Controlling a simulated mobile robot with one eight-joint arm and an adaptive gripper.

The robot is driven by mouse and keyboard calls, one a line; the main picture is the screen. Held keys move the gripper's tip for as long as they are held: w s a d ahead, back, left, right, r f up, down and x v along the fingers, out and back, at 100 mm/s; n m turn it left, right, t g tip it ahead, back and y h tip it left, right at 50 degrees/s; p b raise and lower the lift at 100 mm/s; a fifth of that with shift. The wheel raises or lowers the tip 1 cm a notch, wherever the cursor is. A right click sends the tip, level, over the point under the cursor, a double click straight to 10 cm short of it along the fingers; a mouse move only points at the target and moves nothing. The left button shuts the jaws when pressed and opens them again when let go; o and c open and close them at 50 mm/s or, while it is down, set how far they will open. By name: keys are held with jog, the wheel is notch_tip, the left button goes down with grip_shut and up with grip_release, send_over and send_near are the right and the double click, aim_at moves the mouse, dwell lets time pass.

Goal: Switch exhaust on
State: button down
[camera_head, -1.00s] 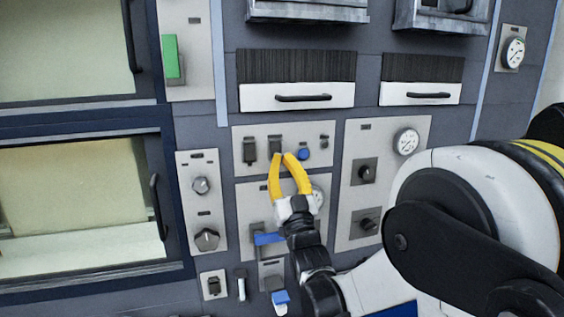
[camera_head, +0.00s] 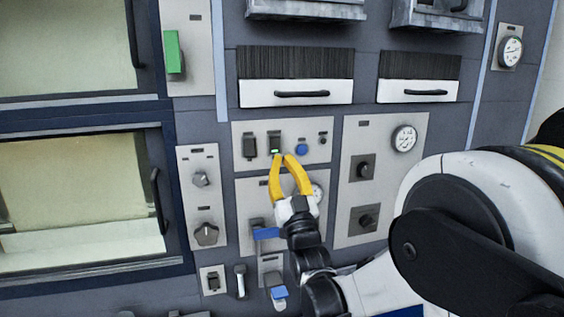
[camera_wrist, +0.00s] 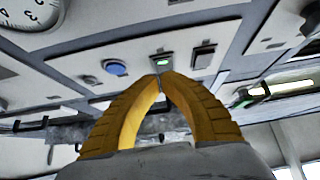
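A dark rocker switch (camera_head: 275,138) sits in the upper panel and has a green light showing at its lower end. In the wrist view the lit switch (camera_wrist: 162,60) is just beyond my fingertips. My gripper (camera_head: 284,156) has yellow fingers whose tips meet, with nothing between them. The tips are right at the lower end of the lit switch; I cannot tell whether they touch it. A second dark rocker (camera_head: 249,146) to its left shows no light. The small labels are too small to read, so no switch can be identified as exhaust by name.
A round blue button (camera_head: 302,149) is close to the right of the lit switch. Below are blue-handled levers (camera_head: 267,234) beside my wrist. A panel with two dark knobs and a gauge (camera_head: 404,139) is on the right. Drawer handles (camera_head: 302,94) protrude above.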

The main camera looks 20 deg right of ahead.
jog(key=w+f+v, duration=0.1)
jog(key=v, duration=0.9)
jog(key=shift+s+f+b, duration=0.25)
jog(key=shift+f+b, duration=0.1)
jog(key=s+f+g+b, duration=0.3)
jog(key=s+f+g, duration=0.1)
jog(key=f+g, duration=0.6)
jog(key=s+f+g, duration=0.4)
jog(key=s+f, duration=0.2)
jog(key=s, duration=0.3)
jog(key=s+f+g+b, duration=0.1)
jog(key=s+f+g, duration=0.3)
jog(key=s, duration=0.6)
jog(key=shift+s+a+f+g+b, duration=0.15)
jog(key=shift+a+f+g+b, duration=0.2)
jog(key=shift+f, duration=0.55)
